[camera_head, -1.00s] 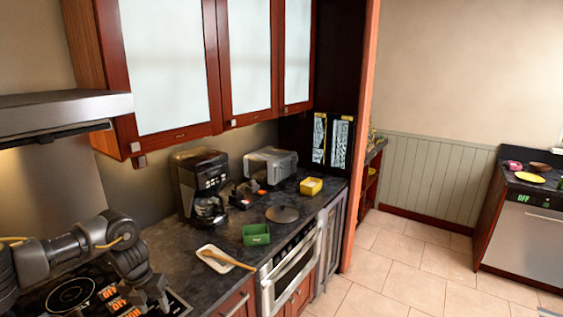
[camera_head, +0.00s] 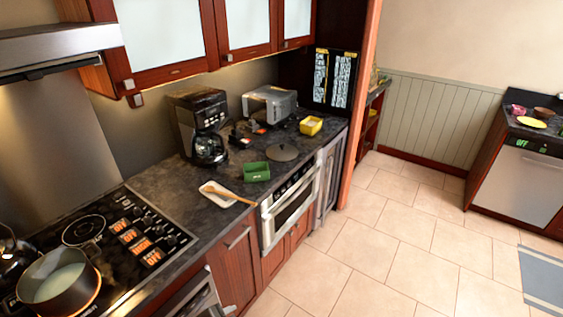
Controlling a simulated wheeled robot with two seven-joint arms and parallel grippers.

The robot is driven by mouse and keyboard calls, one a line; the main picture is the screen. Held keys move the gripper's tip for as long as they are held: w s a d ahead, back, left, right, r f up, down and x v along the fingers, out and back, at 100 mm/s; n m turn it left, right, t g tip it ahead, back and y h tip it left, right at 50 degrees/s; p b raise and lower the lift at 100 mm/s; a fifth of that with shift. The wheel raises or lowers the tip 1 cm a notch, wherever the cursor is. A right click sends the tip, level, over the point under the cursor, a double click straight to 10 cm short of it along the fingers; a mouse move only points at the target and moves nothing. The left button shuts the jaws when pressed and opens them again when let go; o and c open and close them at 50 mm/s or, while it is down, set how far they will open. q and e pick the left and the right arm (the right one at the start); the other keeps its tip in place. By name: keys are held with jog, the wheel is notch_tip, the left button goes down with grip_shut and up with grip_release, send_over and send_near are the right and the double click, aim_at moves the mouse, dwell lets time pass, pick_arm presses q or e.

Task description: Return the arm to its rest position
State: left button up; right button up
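Neither of my arms nor my grippers show in the head view now. The microwave drawer (camera_head: 289,207) is built into the counter front and looks shut. The dark counter (camera_head: 160,185) runs along the wall above it.
A cooktop (camera_head: 107,237) with a pot (camera_head: 60,282) is at the lower left. A coffee maker (camera_head: 200,125), toaster oven (camera_head: 269,104), green container (camera_head: 255,171), spoon rest (camera_head: 217,195) and yellow container (camera_head: 311,125) stand on the counter. The tiled floor (camera_head: 400,240) is open at the right.

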pick_arm(q)
jog(key=s+a+f+n+g+y, duration=0.1)
jog(key=s+a+n+g+y, duration=0.1)
jog(key=s+a+n, duration=0.45)
jog(key=s+a+f+n+g+y, duration=0.15)
jog(key=s+a+n, duration=0.25)
jog(key=s+a, duration=0.45)
notch_tip(320, 180, down, 32)
jog(key=s+d+r+g+b, duration=0.1)
jog(key=d+g+b, duration=0.1)
jog(key=b, duration=0.5)
jog(key=s+a+f+b, duration=0.1)
jog(key=s+f+b, duration=0.2)
jog(key=s+f, duration=0.5)
jog(key=s+a+f+g+b, duration=0.1)
jog(key=s+f+b, duration=0.3)
jog(key=s+f, duration=0.5)
notch_tip(320, 180, down, 8)
jog(key=shift+s+a+r+m, duration=0.15)
jog(key=shift+s+a+m, duration=0.1)
jog(key=shift+a+m, duration=0.25)
pick_arm(e)
notch_tip(320, 180, down, 14)
jog(key=shift+d, duration=0.2)
